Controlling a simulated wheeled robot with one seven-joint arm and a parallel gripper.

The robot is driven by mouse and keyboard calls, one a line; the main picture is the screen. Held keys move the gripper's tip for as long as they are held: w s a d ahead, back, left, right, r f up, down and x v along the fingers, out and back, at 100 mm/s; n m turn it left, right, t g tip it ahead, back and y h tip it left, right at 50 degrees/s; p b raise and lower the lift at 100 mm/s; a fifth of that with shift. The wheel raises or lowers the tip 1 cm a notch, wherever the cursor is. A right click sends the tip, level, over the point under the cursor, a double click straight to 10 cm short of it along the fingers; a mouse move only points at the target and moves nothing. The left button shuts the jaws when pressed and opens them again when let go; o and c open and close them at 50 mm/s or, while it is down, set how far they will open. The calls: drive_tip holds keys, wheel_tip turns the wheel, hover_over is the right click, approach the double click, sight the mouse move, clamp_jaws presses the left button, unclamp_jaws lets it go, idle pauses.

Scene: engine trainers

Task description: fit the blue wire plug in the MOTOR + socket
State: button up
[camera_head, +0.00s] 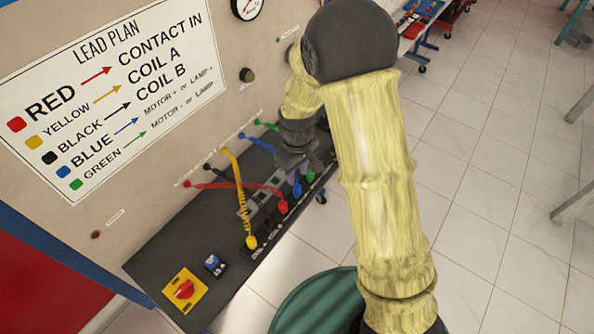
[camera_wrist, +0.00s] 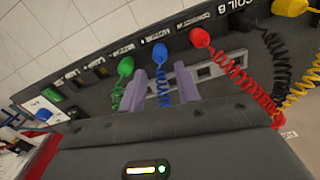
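The blue plug (camera_wrist: 160,52) is in the wrist view, in a row along the console's labelled edge, with its coiled blue wire running back between my fingers. In the head view the blue plug (camera_head: 297,190) shows just below my gripper (camera_head: 293,160). My gripper (camera_wrist: 163,76) is open, its two purple-grey fingers apart on either side of the blue plug's line, the tips close to the plug. I see no clear contact. The labels by the plugs are too small to read surely, so I cannot tell which is MOTOR + or whether the blue plug is seated.
A green plug (camera_wrist: 125,67) stands left of the blue one, a red plug (camera_wrist: 200,38) right, and a yellow plug (camera_wrist: 290,7) farther right. A lead plan sign (camera_head: 110,90) is on the upright panel. A red knob (camera_head: 183,289) sits at the console's near end.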

drive_tip(key=shift+o, duration=0.2)
drive_tip(key=o, duration=0.5)
drive_tip(key=shift+o, duration=0.2)
wheel_tip(320, 180, up, 17)
drive_tip(key=b, duration=0.2)
drive_tip(key=shift+r, duration=0.15)
